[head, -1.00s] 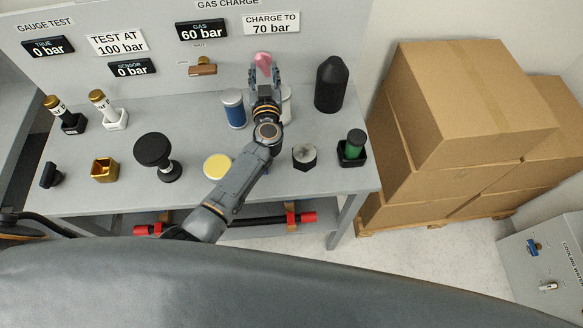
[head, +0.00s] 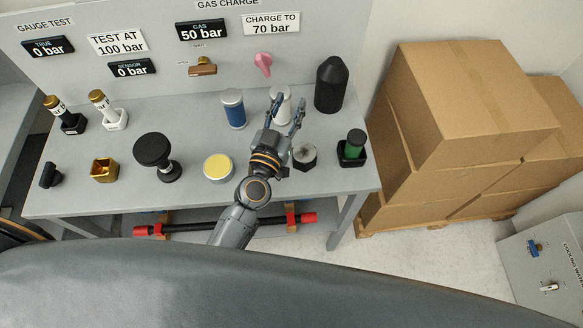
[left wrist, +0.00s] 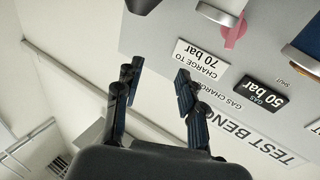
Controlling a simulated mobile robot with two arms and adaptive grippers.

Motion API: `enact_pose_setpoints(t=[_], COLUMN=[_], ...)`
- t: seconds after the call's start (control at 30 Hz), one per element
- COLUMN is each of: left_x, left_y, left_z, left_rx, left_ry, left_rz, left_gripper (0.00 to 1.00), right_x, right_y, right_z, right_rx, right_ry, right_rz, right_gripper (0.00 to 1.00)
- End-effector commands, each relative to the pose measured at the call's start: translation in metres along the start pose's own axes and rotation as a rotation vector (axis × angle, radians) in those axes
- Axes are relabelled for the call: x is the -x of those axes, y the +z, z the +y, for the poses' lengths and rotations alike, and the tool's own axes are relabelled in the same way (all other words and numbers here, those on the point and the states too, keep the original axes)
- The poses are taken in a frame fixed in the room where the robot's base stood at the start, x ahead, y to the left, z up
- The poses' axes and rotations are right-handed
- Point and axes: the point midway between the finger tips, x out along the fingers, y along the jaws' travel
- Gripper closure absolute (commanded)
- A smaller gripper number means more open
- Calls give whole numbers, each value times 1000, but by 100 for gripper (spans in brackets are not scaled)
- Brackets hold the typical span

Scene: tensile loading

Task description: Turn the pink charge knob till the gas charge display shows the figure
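The pink charge knob (head: 263,64) is on the upright panel, under the sign CHARGE TO 70 bar (head: 271,23). It also shows in the left wrist view (left wrist: 234,33), at the top. The gas charge display (head: 202,30) reads 50 bar, and reads the same in the left wrist view (left wrist: 262,93). My left gripper (head: 287,109) is in front of and below the knob, apart from it, over the bench. Its fingers are spread with nothing between them, as the left wrist view (left wrist: 156,88) also shows. My right gripper is not in view.
A blue cylinder (head: 233,108), a white cylinder (head: 281,106) and a black bottle (head: 331,84) stand near the left gripper. A brown valve handle (head: 203,68) is left of the knob. Cardboard boxes (head: 465,110) stand to the right of the bench (head: 110,192).

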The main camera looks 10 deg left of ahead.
Motion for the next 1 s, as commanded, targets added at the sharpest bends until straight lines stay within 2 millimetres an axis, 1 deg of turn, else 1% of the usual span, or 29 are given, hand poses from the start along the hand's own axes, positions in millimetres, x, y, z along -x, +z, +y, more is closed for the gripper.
enact_pose_setpoints(t=[0.1, 0.17, 0.3, 0.4, 0.53, 0.7, 0.8, 1.0], left_x=[11, 18, 35, 50, 70, 94, 104, 115], left_y=[1, 3, 14, 23, 38, 56, 63, 71], left_z=[17, 25, 40, 48, 52, 50, 48, 44], left_rx=[-2, -3, -11, -15, -25, -34, -37, -40], left_ry=[112, 165, 276, 338, 396, 432, 437, 437], left_rz=[-35, -62, -148, -226, -339, -478, -537, -601], left_gripper=[60, 60, 60, 60, 60, 60, 60, 60], right_x=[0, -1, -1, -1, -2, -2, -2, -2], right_y=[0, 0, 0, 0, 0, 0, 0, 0], right_z=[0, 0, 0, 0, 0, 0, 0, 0], right_rx=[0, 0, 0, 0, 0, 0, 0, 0], right_ry=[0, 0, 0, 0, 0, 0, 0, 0], right_rz=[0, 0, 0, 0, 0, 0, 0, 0], right_gripper=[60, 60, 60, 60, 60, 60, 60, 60])
